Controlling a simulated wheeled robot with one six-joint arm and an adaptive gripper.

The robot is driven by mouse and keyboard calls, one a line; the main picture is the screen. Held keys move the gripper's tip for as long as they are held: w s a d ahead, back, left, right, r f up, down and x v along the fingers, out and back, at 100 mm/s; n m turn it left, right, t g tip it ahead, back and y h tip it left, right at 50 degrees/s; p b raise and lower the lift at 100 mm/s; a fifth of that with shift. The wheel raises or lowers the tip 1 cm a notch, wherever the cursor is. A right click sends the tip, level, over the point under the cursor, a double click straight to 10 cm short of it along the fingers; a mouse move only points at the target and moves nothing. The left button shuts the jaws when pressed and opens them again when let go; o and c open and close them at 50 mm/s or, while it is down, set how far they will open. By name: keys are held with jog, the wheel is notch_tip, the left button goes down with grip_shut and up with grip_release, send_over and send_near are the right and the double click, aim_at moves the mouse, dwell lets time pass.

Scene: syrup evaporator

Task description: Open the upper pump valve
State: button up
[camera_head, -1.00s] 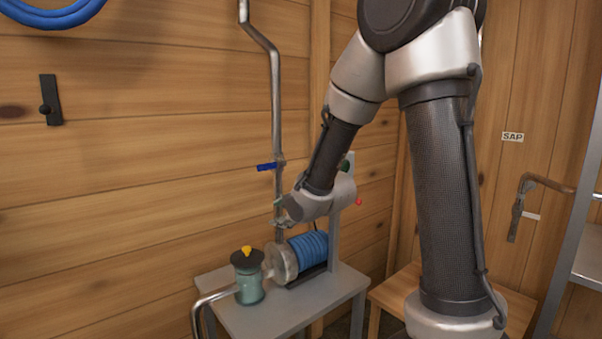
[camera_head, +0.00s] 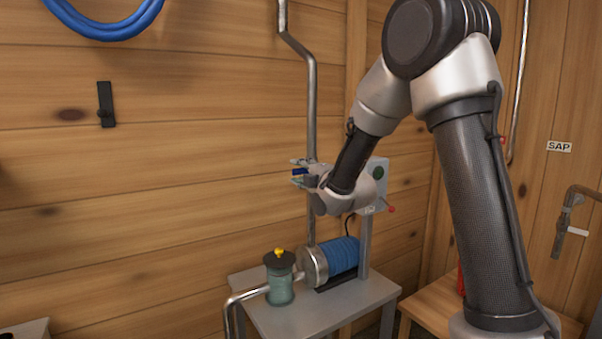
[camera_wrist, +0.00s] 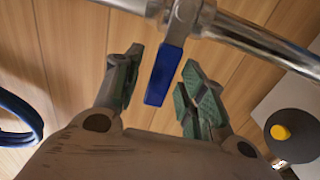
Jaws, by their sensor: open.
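The upper pump valve has a blue lever handle (camera_head: 300,171) on the vertical metal pipe (camera_head: 312,110) above the pump. In the wrist view the blue handle (camera_wrist: 165,74) points away from the pipe (camera_wrist: 255,40), crosswise to it. My gripper (camera_head: 297,173) is open at the handle's height. In the wrist view my gripper's green-padded fingers (camera_wrist: 158,82) stand on either side of the handle, with visible gaps. The handle's joint with the pipe is partly hidden by my gripper in the head view.
Below is a grey table (camera_head: 265,315) with a blue-bodied pump (camera_head: 340,255) and a teal filter jar with a yellow knob (camera_head: 280,280). A grey switch box (camera_head: 380,175) stands close behind my wrist. A blue hose (camera_head: 110,30) hangs on the wooden wall.

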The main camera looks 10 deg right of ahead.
jog(key=shift+w+a, duration=0.1)
jog(key=shift+w, duration=0.05)
grip_shut()
jog(key=shift+r, duration=0.1)
jog(key=m, duration=0.1)
jog(key=r+m, duration=0.1)
jog(key=m, duration=0.1)
jog(key=shift+r, duration=0.3)
jog(key=shift+w+d+r+m, duration=0.1)
jog(key=shift+d+r+m, duration=0.2)
jog(key=shift+m, duration=0.5)
jog(key=shift+w+d+r+m, duration=0.15)
jog(key=shift+r+m, duration=0.25)
jog(key=shift+m, duration=0.4)
jog(key=shift+s, duration=0.1)
grip_release()
